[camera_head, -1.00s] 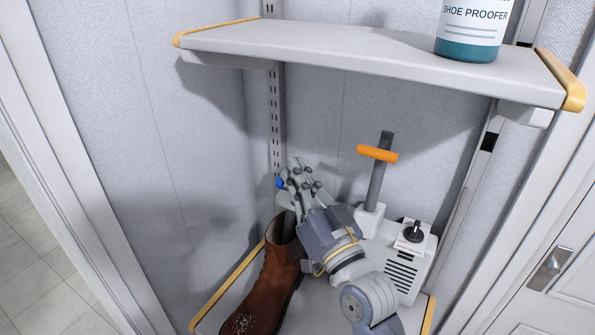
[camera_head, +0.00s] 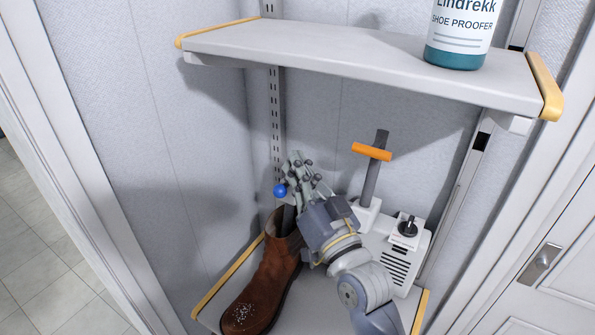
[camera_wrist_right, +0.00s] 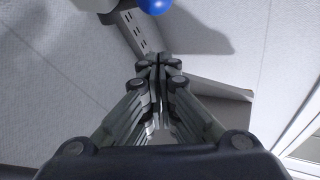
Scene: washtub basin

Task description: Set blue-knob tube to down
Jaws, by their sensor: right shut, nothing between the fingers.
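The blue knob (camera_head: 280,190) shows just left of my right gripper's fingers in the head view. The gripper hides part of the tube. My right gripper (camera_head: 296,164) is shut and empty, its fingers pointing up beside the knob. In the right wrist view the fingertips (camera_wrist_right: 159,66) are together, and the blue knob (camera_wrist_right: 155,6) is at the top edge, apart from them. My left gripper is not in view.
A white unit (camera_head: 398,262) with a black dial stands right of the boot. Behind it rises a second dark tube with an orange handle (camera_head: 371,152). A grey shelf (camera_head: 350,60) with a shoe proofer bottle (camera_head: 461,35) overhangs them.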

